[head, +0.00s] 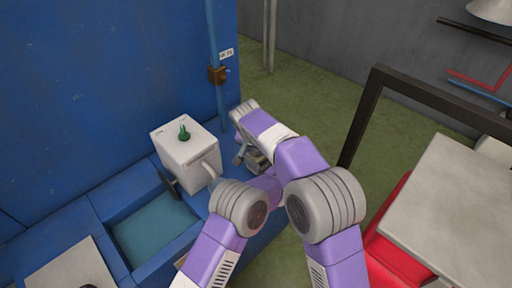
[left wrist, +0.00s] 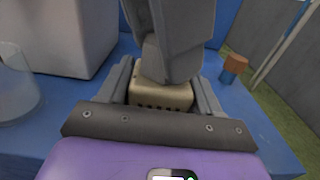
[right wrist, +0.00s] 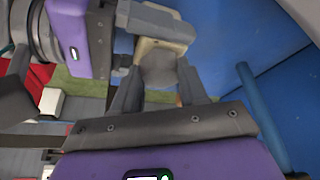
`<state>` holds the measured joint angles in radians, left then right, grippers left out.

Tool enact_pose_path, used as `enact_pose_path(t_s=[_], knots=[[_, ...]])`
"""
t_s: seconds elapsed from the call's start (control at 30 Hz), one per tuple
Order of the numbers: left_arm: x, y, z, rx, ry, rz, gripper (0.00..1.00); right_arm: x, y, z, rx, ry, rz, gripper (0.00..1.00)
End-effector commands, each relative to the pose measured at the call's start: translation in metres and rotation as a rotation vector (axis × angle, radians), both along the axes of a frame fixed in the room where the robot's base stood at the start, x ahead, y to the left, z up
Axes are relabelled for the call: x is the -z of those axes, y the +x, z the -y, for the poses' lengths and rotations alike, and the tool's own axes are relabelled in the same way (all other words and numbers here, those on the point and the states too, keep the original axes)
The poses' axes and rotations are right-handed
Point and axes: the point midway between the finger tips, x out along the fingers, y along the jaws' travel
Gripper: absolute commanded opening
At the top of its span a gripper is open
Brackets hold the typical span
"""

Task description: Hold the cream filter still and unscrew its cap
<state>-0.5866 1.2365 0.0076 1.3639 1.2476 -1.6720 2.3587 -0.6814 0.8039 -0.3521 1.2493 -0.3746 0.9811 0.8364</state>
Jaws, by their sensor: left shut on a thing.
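The cream filter (left wrist: 160,97) is a small block with a row of dark holes. It sits between the fingers of my left gripper (left wrist: 165,95), which is shut on it. In the right wrist view the filter (right wrist: 160,48) has a round grey cap (right wrist: 158,70) facing my right gripper (right wrist: 160,75). The right fingers stand on either side of the cap; whether they touch it I cannot tell. In the left wrist view my right gripper covers the filter's top. In the head view my arms hide most of the filter.
A white box (head: 187,152) with a green knob (head: 183,132) stands on the blue bench beside my grippers. A teal-bottomed basin (head: 155,228) is in front of it. A blue pipe with a brown fitting (head: 217,74) runs down the wall. A clear vessel (left wrist: 14,90) stands at left.

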Motion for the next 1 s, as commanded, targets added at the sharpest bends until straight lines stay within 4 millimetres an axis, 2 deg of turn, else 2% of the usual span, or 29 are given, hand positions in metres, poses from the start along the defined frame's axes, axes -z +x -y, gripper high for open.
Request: enact_pose_path(t_s=[0.03,0.2,0.33,0.7,1.0], knots=[[-0.0005,0.0001,0.0001,0.0,0.0,0.001,0.09,-0.0001,0.0,-0.0001,0.0,0.001,0.0,0.31],[-0.0005,0.0001,0.0001,0.0,0.0,0.001,0.09,-0.0002,0.0001,-0.0002,-0.001,0.001,0.0,0.05],[-0.0005,0.0,0.0001,0.0,0.0,0.001,0.09,-0.0005,0.0003,0.0016,-0.06,0.003,0.001,0.05],[-0.0005,-0.0001,0.0004,0.0,0.0,0.001,0.09,-0.0001,0.0005,0.0062,-0.469,0.004,0.001,0.05],[-0.0005,-0.0002,0.0004,0.0,0.0,0.001,0.09,-0.0001,0.0002,0.0057,-0.527,0.0,0.001,0.05]])
